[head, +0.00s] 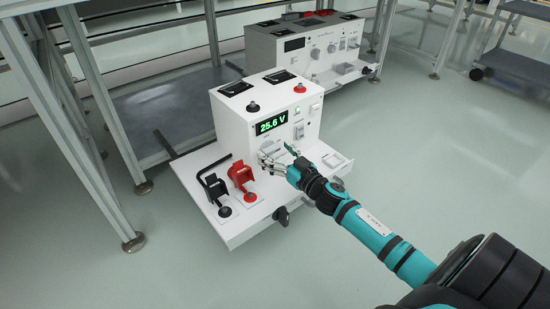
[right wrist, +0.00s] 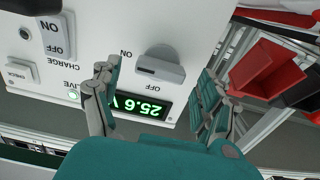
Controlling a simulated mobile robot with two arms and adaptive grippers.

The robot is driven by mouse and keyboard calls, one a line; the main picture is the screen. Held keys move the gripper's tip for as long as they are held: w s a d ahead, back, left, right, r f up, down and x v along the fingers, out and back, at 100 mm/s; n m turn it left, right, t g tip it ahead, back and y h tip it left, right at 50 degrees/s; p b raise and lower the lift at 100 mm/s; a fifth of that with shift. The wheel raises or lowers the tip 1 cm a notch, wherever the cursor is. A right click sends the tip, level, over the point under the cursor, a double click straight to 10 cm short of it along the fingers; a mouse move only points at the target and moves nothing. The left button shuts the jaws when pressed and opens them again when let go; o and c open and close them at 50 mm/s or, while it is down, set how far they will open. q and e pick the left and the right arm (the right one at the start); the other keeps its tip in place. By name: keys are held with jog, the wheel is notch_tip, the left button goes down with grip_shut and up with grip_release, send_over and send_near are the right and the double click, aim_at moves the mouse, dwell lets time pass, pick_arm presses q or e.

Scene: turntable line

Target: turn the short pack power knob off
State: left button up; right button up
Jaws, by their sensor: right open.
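The white power pack (head: 228,122) stands on a white shelf, its green display (head: 271,123) reading 25.6 V. Its grey power knob (right wrist: 161,68) shows in the right wrist view, where the picture is upside down. The knob's bar lies nearly level, with a dark mark toward its left end. ON is lettered above left of it and OFF below it. The display (right wrist: 140,106) and a lit green LIVE lamp (right wrist: 74,95) show below. My right gripper (head: 273,160) is open at the pack's front, its fingers (right wrist: 156,76) on either side of the knob, apparently not touching it.
A red connector (head: 241,176) and a black one (head: 214,188) stand on the shelf left of my right gripper. CHARGE and CHECK switches (right wrist: 57,38) sit beside the knob. A longer, similar pack (head: 262,48) stands behind. Grey rack posts (head: 97,100) rise at left.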

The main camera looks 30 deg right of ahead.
jog(key=shift+w, duration=0.5)
jog(key=c, duration=1.2)
